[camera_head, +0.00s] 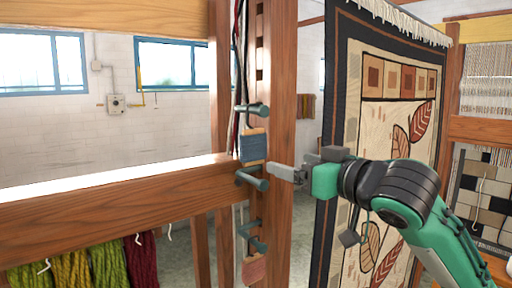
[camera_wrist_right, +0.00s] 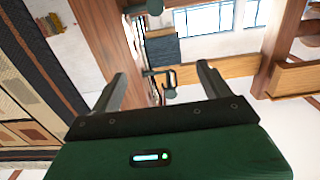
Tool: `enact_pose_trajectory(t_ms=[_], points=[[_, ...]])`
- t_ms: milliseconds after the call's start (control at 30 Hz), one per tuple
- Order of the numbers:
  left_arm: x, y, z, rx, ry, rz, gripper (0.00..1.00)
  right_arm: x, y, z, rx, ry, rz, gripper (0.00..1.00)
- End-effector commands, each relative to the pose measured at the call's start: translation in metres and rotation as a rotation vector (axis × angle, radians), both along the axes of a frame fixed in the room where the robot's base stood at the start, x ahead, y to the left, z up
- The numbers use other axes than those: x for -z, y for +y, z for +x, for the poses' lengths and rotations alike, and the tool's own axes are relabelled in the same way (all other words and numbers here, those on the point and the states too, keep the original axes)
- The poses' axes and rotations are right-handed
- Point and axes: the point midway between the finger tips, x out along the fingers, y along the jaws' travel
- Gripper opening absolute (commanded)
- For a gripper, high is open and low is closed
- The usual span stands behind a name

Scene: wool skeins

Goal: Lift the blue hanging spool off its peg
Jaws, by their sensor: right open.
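The blue spool (camera_head: 253,147) with a tan wooden top hangs below a dark green-grey peg (camera_head: 256,109) on the wooden post. It also shows in the right wrist view (camera_wrist_right: 164,48), ahead of the fingers. My right gripper (camera_head: 272,175) is at the post, just right of and slightly below the spool, by the second peg (camera_head: 256,180). In the right wrist view my right gripper (camera_wrist_right: 163,72) is open, its fingers apart and empty, with the spool seen beyond the gap. My left gripper is not in view.
A reddish spool (camera_head: 254,268) hangs lower on the post (camera_head: 276,225), under a third peg (camera_head: 252,236). A wooden beam (camera_head: 110,200) runs left, with green, yellow and dark red skeins (camera_head: 108,264) below. A patterned rug (camera_head: 385,110) hangs at right behind my arm.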

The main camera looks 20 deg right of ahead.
Motion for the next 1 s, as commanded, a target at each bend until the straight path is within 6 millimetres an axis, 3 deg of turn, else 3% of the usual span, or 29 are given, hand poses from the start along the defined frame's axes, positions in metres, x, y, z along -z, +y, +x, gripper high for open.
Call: enact_pose_trajectory(t_ms=[200, 600, 833, 1000], points=[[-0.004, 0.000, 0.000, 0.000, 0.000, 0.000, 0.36, -0.020, 0.001, -0.005, -0.006, -0.025, 0.007, 0.80], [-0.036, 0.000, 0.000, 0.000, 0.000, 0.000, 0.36, -0.021, 0.025, 0.061, -0.005, -0.022, 0.007, 0.80], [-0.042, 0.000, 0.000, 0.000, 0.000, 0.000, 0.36, -0.019, 0.030, 0.074, -0.004, -0.024, 0.004, 0.80], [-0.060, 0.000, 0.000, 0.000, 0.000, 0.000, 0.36, -0.020, 0.037, 0.088, -0.005, -0.021, 0.006, 0.80]])
